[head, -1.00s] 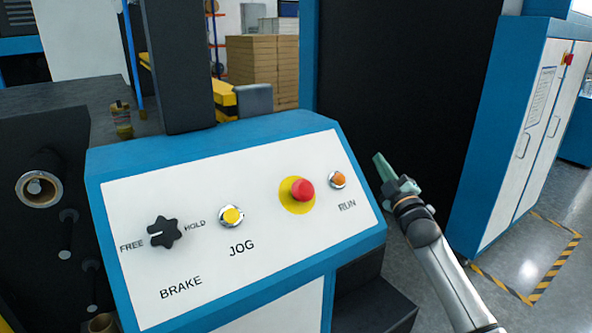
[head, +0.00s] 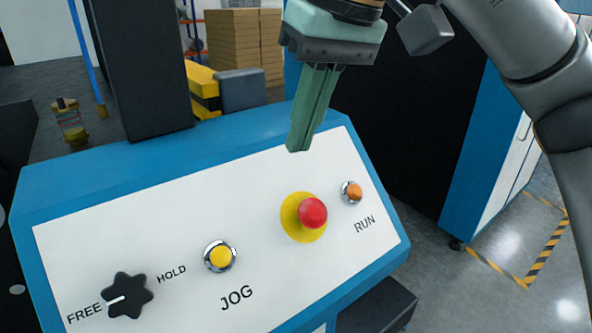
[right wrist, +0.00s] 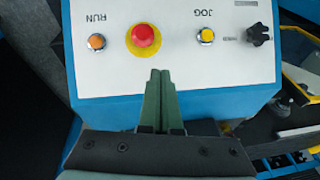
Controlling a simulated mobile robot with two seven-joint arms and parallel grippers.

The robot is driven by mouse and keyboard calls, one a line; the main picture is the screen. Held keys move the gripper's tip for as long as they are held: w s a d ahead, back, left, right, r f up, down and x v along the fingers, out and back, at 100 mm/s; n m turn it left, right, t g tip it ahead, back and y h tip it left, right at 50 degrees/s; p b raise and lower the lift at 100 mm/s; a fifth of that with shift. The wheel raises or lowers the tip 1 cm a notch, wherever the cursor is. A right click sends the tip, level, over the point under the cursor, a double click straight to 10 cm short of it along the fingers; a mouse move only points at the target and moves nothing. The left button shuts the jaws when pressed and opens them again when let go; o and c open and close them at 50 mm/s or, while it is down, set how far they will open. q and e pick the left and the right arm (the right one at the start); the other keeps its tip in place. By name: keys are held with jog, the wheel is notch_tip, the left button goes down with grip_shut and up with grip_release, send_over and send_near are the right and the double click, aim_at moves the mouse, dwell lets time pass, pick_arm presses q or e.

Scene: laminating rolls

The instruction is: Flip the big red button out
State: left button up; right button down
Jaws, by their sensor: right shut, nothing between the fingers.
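The big red button (head: 313,213) stands on a yellow round base (head: 292,222) on the white face of the control panel (head: 170,215). It also shows in the right wrist view (right wrist: 143,36), ahead of the fingertips. My right gripper (head: 299,148) is shut and empty, its green fingers together and pointing down over the panel's upper edge, apart from the button. In the right wrist view its fingertips (right wrist: 160,72) lie just below the yellow base in the picture. My left gripper is not in view.
An orange RUN button (head: 352,192) sits close right of the red button. A dark post (head: 135,70) and grey box (head: 243,90) stand behind the panel.

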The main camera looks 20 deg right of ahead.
aim_at(298, 202)
jog(key=shift+d+r+n+t+h, duration=0.15)
jog(key=shift+d+h, duration=0.15)
jog(key=shift+d, duration=0.2)
jog(key=shift+d+r+n+t+h, duration=0.15)
jog(key=shift+d+h, duration=0.15)
jog(key=shift+d, duration=0.15)
jog(key=shift+f, duration=0.1)
jog(key=b+x, duration=0.1)
jog(key=x, duration=0.9)
jog(key=shift+a, duration=0.1)
